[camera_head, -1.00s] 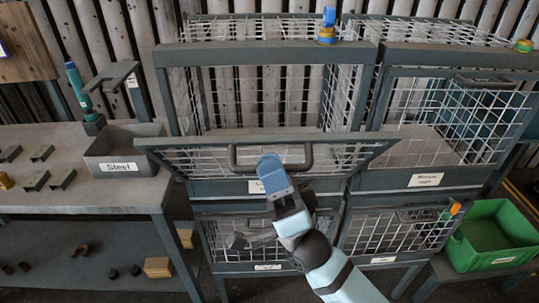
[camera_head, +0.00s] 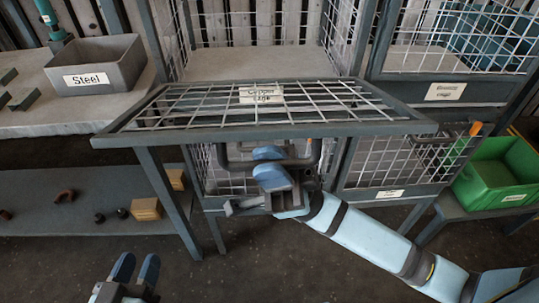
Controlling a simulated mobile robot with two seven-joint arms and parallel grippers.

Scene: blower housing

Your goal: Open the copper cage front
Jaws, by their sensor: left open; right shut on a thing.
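The copper cage front (camera_head: 200,119) is a wire-mesh panel in a dark frame. It is folded down to about level, sticking out from the cage, with its "Copper cage" label (camera_head: 262,95) face up. The cage opening (camera_head: 258,62) behind it is uncovered. The front's dark handle (camera_head: 314,160) hangs below its near edge. My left gripper (camera_head: 135,270) is open and empty, low at the lower left, apart from everything.
A grey bin labelled Steel (camera_head: 97,72) stands on the workbench (camera_head: 28,120) at left. A neighbouring cage with a closed front (camera_head: 453,60) is at right. A green crate (camera_head: 497,175) stands at far right. The floor (camera_head: 90,262) below is clear.

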